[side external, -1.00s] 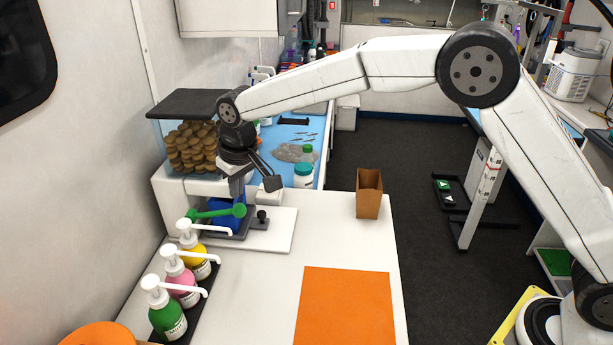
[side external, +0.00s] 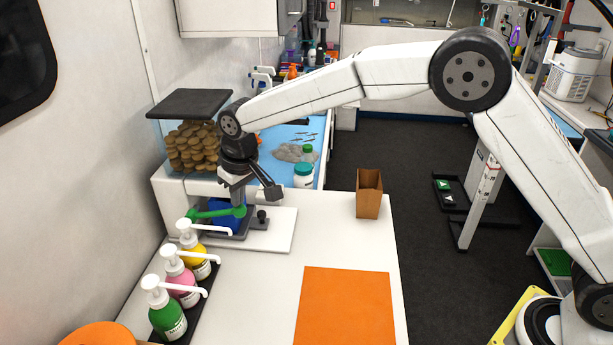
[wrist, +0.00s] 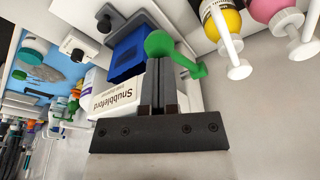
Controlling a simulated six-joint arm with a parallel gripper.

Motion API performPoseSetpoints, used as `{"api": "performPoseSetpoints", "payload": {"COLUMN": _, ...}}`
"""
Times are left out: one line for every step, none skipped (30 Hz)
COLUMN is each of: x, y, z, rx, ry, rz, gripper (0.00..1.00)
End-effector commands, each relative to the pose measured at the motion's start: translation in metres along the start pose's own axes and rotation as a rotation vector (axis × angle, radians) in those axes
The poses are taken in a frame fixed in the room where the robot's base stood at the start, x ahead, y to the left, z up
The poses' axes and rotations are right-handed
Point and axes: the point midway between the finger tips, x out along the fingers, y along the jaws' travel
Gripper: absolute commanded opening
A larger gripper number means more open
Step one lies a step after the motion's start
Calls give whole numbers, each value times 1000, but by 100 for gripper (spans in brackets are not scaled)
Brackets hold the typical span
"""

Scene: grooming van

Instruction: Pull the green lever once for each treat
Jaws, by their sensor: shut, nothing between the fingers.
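The green lever (side external: 205,213) sticks out at the front of the dispenser, beside a blue tray (side external: 222,217). In the wrist view its round knob (wrist: 158,43) is right at my fingertips, with its arm running right to a pivot. My gripper (side external: 239,204) points down at the knob end; its fingers (wrist: 158,62) are together and empty. I cannot tell whether they touch the knob. The treats (side external: 192,147), brown discs, are piled in a clear bin under a dark lid (side external: 190,103). The blue tray also shows in the wrist view (wrist: 128,55); I see no treat in it.
Three pump bottles, yellow (side external: 196,257), pink (side external: 180,284) and green (side external: 168,318), stand at the front left. A brown open-topped paper bag (side external: 369,194) stands at the back right of the white table. An orange mat (side external: 345,306) lies at the front; the table between is clear.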

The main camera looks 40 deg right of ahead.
Motion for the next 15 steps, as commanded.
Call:
{"api": "performPoseSetpoints", "payload": {"x": 3, "y": 0, "z": 1, "rx": 0, "ry": -2, "rz": 0, "gripper": 0}}
{"api": "performPoseSetpoints", "payload": {"x": 4, "y": 0, "z": 1, "rx": 0, "ry": -2, "rz": 0, "gripper": 0}}
{"api": "performPoseSetpoints", "payload": {"x": 6, "y": 0, "z": 2, "rx": 0, "ry": -2, "rz": 0, "gripper": 0}}
{"api": "performPoseSetpoints", "payload": {"x": 7, "y": 0, "z": 2, "rx": 0, "ry": -2, "rz": 0, "gripper": 0}}
{"api": "performPoseSetpoints", "payload": {"x": 8, "y": 0, "z": 2, "rx": 0, "ry": -2, "rz": 0, "gripper": 0}}
{"api": "performPoseSetpoints", "payload": {"x": 10, "y": 0, "z": 2, "rx": 0, "ry": -2, "rz": 0, "gripper": 0}}
{"api": "performPoseSetpoints", "payload": {"x": 11, "y": 0, "z": 2, "rx": 0, "ry": -1, "rz": 0, "gripper": 0}}
{"api": "performPoseSetpoints", "payload": {"x": 13, "y": 0, "z": 3, "rx": 0, "ry": -1, "rz": 0, "gripper": 0}}
{"api": "performPoseSetpoints", "payload": {"x": 14, "y": 0, "z": 3, "rx": 0, "ry": -1, "rz": 0, "gripper": 0}}
{"api": "performPoseSetpoints", "payload": {"x": 15, "y": 0, "z": 3, "rx": 0, "ry": -1, "rz": 0, "gripper": 0}}
{"api": "performPoseSetpoints", "payload": {"x": 17, "y": 0, "z": 3, "rx": 0, "ry": -1, "rz": 0, "gripper": 0}}
{"api": "performPoseSetpoints", "payload": {"x": 18, "y": 0, "z": 4, "rx": 0, "ry": -1, "rz": 0, "gripper": 0}}
{"api": "performPoseSetpoints", "payload": {"x": 19, "y": 0, "z": 4, "rx": 0, "ry": -1, "rz": 0, "gripper": 0}}
{"api": "performPoseSetpoints", "payload": {"x": 20, "y": 0, "z": 4, "rx": 0, "ry": -1, "rz": 0, "gripper": 0}}
{"api": "performPoseSetpoints", "payload": {"x": 22, "y": 0, "z": 4, "rx": 0, "ry": -1, "rz": 0, "gripper": 0}}
